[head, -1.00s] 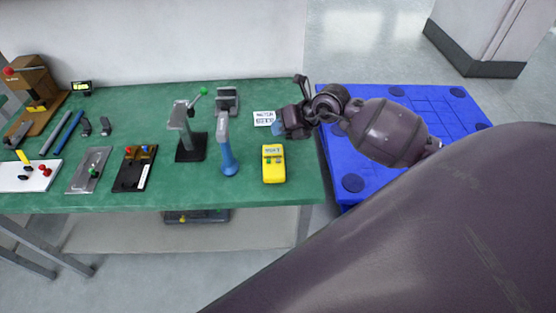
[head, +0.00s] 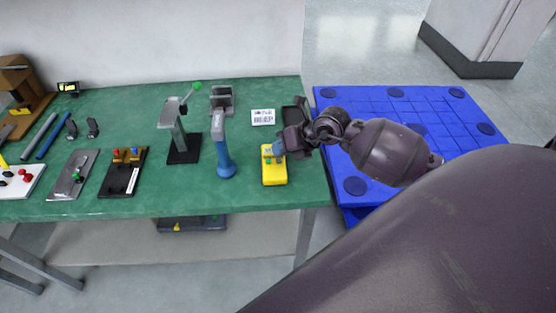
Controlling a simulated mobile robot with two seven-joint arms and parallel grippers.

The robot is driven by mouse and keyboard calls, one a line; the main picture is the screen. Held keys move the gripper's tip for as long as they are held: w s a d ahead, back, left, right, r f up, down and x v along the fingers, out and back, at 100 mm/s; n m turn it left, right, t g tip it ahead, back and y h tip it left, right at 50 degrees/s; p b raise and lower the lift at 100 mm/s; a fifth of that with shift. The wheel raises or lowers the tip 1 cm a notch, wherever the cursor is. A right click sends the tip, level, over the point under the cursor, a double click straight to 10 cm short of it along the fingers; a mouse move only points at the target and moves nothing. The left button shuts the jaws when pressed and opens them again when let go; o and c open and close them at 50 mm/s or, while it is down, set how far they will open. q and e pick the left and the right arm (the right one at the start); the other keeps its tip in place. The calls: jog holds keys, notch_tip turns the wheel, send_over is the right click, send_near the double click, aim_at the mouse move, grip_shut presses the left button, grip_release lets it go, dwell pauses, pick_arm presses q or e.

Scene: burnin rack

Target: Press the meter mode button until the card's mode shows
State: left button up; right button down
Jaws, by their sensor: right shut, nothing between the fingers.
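The yellow meter (head: 274,175) lies on the green bench mat near its front right edge. My right gripper (head: 280,149) is shut and empty, with its tip at the upper right part of the meter. It covers the meter's display and part of its face, so I cannot tell whether it touches a button. The white card (head: 262,117) with dark printing lies behind the meter; its text is too small to read surely. My left gripper is not in view.
A blue-handled tool (head: 225,160) stands just left of the meter. A grey press with a green knob (head: 183,135) is farther left. Several fixtures fill the left of the green bench (head: 330,195). A blue pallet (head: 440,105) lies beyond the bench's right edge.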

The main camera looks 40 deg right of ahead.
dwell(0.5)
dwell(1.4)
jog(key=shift+f, duration=0.4)
jog(key=shift+f, duration=0.4)
dwell(0.9)
jog(key=shift+r+p, duration=0.65)
jog(key=shift+r, duration=0.15)
